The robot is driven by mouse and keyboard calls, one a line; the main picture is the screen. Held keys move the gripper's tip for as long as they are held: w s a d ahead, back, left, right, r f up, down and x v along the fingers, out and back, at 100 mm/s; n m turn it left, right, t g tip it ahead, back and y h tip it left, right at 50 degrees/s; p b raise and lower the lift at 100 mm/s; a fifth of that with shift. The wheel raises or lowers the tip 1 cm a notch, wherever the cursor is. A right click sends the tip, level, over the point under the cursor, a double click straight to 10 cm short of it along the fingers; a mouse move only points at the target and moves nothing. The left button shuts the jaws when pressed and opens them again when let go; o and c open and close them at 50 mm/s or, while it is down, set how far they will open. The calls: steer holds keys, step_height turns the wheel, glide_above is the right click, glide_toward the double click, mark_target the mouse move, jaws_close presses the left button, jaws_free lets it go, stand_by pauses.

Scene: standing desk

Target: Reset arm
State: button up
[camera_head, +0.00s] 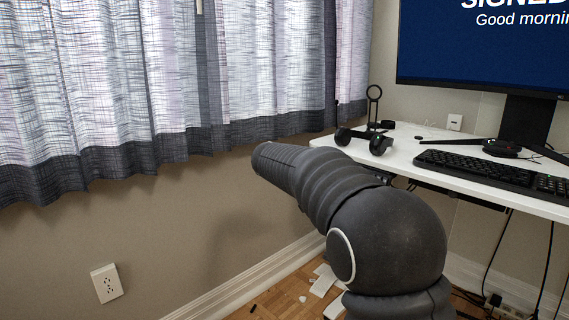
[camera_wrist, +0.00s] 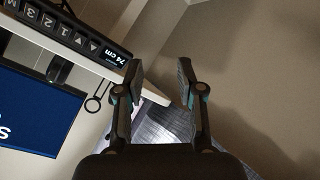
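My gripper (camera_wrist: 161,75) shows in the wrist view with its two fingers apart and nothing between them. Beyond the fingers are the wall and part of the curtain. In the head view my dark arm reaches up and to the left, in front of the wall and beside the desk's left end. My gripper cannot be made out in the head view.
A white desk (camera_head: 405,155) stands at the right with a keyboard (camera_head: 490,172), a headset on a stand (camera_head: 374,120) and a monitor (camera_head: 480,60). The desk's control panel (camera_wrist: 85,40) reads 74 cm. Curtains (camera_head: 150,80) hang at the left. Cables hang below the desk.

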steer(key=s+d+f+n+g+y+p, duration=0.1)
steer(key=s+d+f+g+y+p, duration=0.15)
steer(key=s, duration=1.35)
steer(key=s+d+f+n+g+y+p, duration=0.1)
steer(key=s+d+f+g+y, duration=0.15)
steer(key=s, duration=1.35)
steer(key=s+d+r+m+y+p, duration=0.1)
steer(key=s+p, duration=0.1)
steer(key=s, duration=0.5)
steer(key=s+d+r+m+t+y+p, duration=0.1)
steer(key=s+r+p, duration=0.1)
steer(key=s, duration=0.5)
steer(key=shift+s+d+r+m, duration=0.15)
steer(key=shift+d+m, duration=0.05)
steer(key=shift+m, duration=0.1)
